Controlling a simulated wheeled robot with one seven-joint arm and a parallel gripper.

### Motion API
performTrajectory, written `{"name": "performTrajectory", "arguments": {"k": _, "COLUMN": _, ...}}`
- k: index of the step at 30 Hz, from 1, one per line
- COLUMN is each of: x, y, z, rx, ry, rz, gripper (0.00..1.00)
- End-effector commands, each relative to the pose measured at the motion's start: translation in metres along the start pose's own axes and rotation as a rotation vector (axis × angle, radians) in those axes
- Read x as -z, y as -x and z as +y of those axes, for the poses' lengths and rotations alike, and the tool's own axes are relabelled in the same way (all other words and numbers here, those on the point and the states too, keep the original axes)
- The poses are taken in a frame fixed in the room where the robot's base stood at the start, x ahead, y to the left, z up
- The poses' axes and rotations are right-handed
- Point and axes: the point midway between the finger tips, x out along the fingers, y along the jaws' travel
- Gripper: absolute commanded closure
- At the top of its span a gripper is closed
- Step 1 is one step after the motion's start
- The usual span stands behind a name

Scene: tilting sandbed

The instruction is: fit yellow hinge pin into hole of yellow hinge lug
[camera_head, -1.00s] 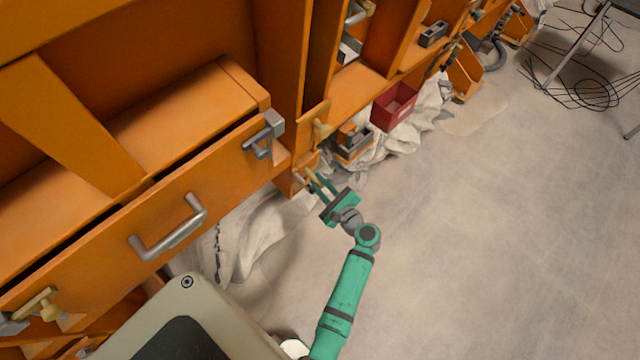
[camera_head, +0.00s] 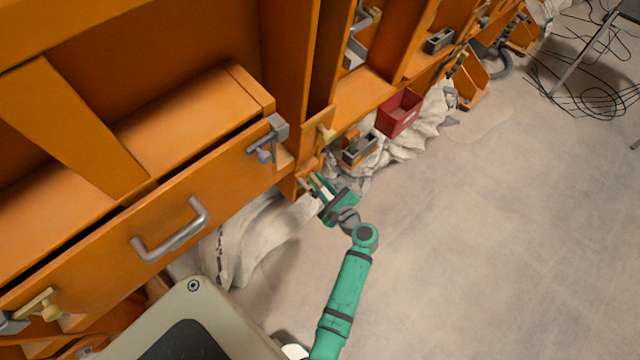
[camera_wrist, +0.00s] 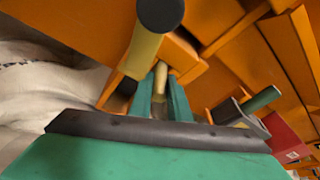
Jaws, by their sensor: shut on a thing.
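My gripper (camera_wrist: 160,88) is shut on the yellow hinge pin (camera_wrist: 161,71), whose pale yellow end shows between the two teal fingers in the wrist view. In the head view my gripper (camera_head: 315,184) is low beside the orange frame's corner. A yellow part with a dark round end (camera_wrist: 145,50), which may be the yellow hinge lug, stands just beyond the fingertips in the wrist view. A yellow fitting (camera_head: 326,132) also shows on the orange post above my gripper. No hole is visible, and I cannot tell whether the pin touches the lug.
An orange drawer front with a grey handle (camera_head: 172,230) is at the left. A small grey box (camera_head: 358,150) and a red bin (camera_head: 399,111) stand beyond my gripper. Crumpled pale cloth (camera_head: 255,235) lies under the frame.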

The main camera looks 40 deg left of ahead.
Motion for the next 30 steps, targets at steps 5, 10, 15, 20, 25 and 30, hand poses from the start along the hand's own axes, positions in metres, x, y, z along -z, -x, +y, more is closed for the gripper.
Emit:
{"name": "performTrajectory", "arguments": {"k": 5, "x": -0.003, "y": -0.004, "z": 0.0, "rx": -0.001, "ry": 0.001, "rz": -0.002, "gripper": 1.0}}
{"name": "performTrajectory", "arguments": {"k": 10, "x": -0.005, "y": -0.008, "z": 0.001, "rx": -0.003, "ry": 0.001, "rz": -0.003, "gripper": 0.81}}
{"name": "performTrajectory", "arguments": {"k": 15, "x": -0.004, "y": -0.007, "z": 0.001, "rx": -0.002, "ry": 0.001, "rz": -0.002, "gripper": 0.62}}
{"name": "performTrajectory", "arguments": {"k": 20, "x": -0.003, "y": -0.006, "z": 0.001, "rx": -0.001, "ry": 0.0, "rz": -0.001, "gripper": 0.62}}
{"name": "performTrajectory", "arguments": {"k": 25, "x": -0.002, "y": 0.008, "z": 0.0, "rx": 0.003, "ry": -0.002, "rz": 0.001, "gripper": 0.62}}
{"name": "performTrajectory", "arguments": {"k": 30, "x": -0.001, "y": 0.038, "z": -0.001, "rx": 0.005, "ry": -0.002, "rz": 0.003, "gripper": 0.62}}
